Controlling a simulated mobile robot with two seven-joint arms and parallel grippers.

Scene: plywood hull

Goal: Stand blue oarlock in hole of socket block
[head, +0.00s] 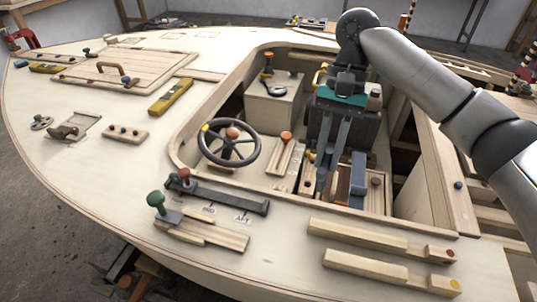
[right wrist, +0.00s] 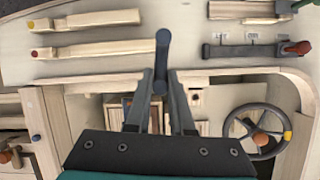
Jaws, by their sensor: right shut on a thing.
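My right gripper (head: 327,172) reaches down into the cockpit opening, its long fingers closed on a slim dark blue piece, which looks like the blue oarlock (head: 321,182). In the right wrist view, the oarlock (right wrist: 162,48) stands out past the fingertips, with a rounded end. A pale wooden block with a dark hole, possibly the socket block (right wrist: 196,96), shows beside the right finger in that view. It also seems to show left of the fingers in the head view (head: 306,184). The oarlock's lower end and its height above the block cannot be told. My left gripper is out of view.
A steering wheel (head: 229,144) stands left of the gripper. A blue-grey upright piece (head: 357,177) stands close right of the fingers. Wooden bars (head: 357,236) lie on the front deck, with a dark lever strip (head: 222,196) left of them. Cockpit walls surround the gripper.

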